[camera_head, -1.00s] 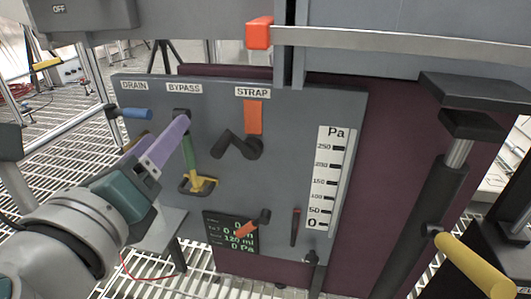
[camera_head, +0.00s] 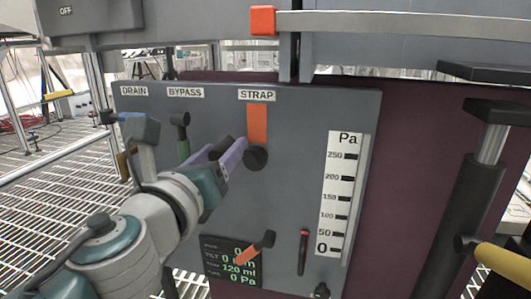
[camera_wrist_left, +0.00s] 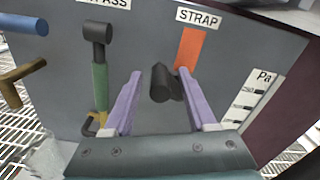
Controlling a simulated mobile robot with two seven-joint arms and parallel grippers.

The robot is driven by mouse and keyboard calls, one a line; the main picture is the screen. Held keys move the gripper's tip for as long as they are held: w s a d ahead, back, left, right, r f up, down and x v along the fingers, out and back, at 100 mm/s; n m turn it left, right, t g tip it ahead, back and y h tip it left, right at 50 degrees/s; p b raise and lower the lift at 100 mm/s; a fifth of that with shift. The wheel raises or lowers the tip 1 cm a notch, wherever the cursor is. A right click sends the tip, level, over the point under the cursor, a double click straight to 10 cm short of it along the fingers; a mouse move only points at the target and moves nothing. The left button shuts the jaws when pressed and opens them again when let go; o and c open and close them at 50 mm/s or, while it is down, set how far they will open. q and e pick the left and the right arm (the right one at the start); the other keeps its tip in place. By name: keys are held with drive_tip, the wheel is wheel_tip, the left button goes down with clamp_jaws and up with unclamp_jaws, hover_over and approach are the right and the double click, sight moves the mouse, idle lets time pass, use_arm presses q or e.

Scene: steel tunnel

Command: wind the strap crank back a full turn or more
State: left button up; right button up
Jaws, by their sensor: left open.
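The strap crank (camera_head: 256,158) is black and sits on the grey panel (camera_head: 300,120) below the STRAP label (camera_head: 256,95) and an orange strap (camera_head: 257,122). Its arm reaches left from the hub, and its dark grip (camera_head: 222,146) shows by my left fingers. My left gripper (camera_head: 226,151) has lilac fingers and is open at the crank. In the left wrist view the crank grip (camera_wrist_left: 160,84) lies between the two open fingertips (camera_wrist_left: 159,74), with gaps visible on both sides. My left gripper hides part of the crank in the head view. My right gripper is not in view.
The black-ended bypass lever (camera_head: 180,120) is left of the crank, and the blue drain handle (camera_head: 130,116) is farther left. A small orange-handled lever (camera_head: 255,248) is below. A Pa gauge (camera_head: 340,195) and a yellow handle (camera_head: 505,262) are to the right.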

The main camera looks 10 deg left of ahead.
use_arm(q)
drive_tip(key=shift+w, duration=0.3)
clamp_jaws()
idle(0.3)
